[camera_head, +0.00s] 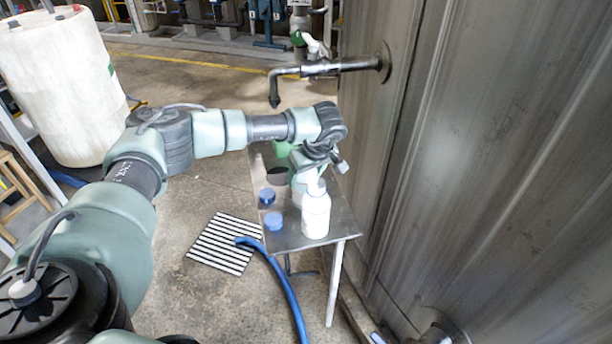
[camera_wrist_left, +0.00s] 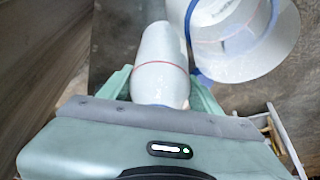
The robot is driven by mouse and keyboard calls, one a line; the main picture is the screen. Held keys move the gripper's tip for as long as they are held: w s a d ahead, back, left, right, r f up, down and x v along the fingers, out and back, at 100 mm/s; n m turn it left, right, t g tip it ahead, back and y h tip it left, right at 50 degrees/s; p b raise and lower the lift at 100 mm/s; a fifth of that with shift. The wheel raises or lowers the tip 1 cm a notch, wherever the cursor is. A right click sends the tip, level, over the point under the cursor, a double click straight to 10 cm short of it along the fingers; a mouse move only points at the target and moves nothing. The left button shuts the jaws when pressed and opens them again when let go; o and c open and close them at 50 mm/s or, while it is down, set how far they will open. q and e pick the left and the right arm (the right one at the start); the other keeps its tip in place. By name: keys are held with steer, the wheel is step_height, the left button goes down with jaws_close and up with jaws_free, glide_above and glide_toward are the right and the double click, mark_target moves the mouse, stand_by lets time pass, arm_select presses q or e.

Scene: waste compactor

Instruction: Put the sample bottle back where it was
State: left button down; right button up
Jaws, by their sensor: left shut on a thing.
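My left gripper (camera_head: 308,178) is over the small metal table (camera_head: 290,238) in the head view, close to a white bottle (camera_head: 316,214). That bottle appears upright at the table's near end. In the left wrist view, my left gripper (camera_wrist_left: 160,88) is shut on a pale, rounded bottle (camera_wrist_left: 160,52) with a thin red line around it. I cannot tell for sure whether the held bottle is the white one in the head view, or whether it touches the table. My right gripper is not in view.
A green object (camera_head: 283,148) is farther back. A wide white container with a blue rim (camera_wrist_left: 240,40) is beside the held bottle. A pipe spout (camera_head: 300,72) juts from the metal wall (camera_head: 480,150).

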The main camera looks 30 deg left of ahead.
arm_select(q)
steer(key=shift+c, duration=1.6)
jaws_free()
steer(key=shift+f, duration=0.1)
steer(key=shift+d, duration=0.1)
steer(key=p+v, duration=0.9)
steer(key=v, duration=0.3)
steer(key=shift+r, duration=0.2)
